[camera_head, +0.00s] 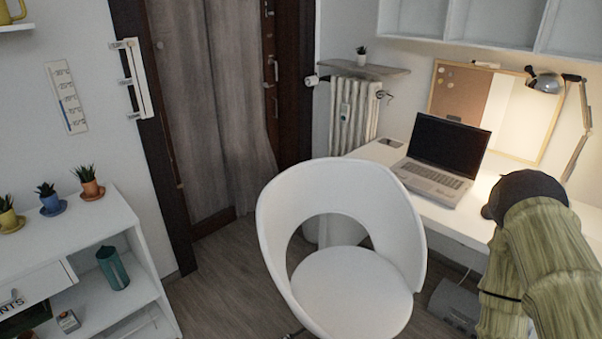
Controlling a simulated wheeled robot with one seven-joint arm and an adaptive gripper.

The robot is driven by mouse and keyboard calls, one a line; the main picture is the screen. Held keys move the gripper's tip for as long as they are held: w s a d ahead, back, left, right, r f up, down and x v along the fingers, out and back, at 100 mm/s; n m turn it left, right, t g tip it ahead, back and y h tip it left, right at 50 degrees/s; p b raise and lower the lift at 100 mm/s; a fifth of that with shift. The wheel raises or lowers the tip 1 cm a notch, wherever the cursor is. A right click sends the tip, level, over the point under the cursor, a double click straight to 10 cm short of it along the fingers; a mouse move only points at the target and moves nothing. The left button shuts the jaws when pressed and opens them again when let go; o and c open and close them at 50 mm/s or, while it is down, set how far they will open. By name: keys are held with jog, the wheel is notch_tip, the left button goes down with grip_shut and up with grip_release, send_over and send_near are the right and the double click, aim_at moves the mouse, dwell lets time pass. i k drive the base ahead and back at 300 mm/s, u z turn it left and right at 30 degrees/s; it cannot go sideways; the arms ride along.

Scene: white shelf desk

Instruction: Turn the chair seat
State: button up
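The white chair (342,184) stands in the middle foreground. Its rounded shell back has a large opening, and the round seat (350,290) shows through and below it. The back's tall side is toward the top of the picture, and the seat's open side is toward the bottom. The lower edge of the chair is near the bottom of the picture, and most of its base is hidden. My gripper is not in view, and I see nothing touching the chair.
A white desk (440,222) with a laptop (443,160) and a lamp (546,83) stands right of the chair. A green ribbed shape with a dark rounded top fills the right foreground; I cannot tell what it is. A white shelf (75,238) is at left, with bare floor between.

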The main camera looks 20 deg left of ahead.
aim_at(341, 292)
jog(key=u, duration=0.55)
jog(key=i, duration=0.55)
jog(key=u, duration=0.65)
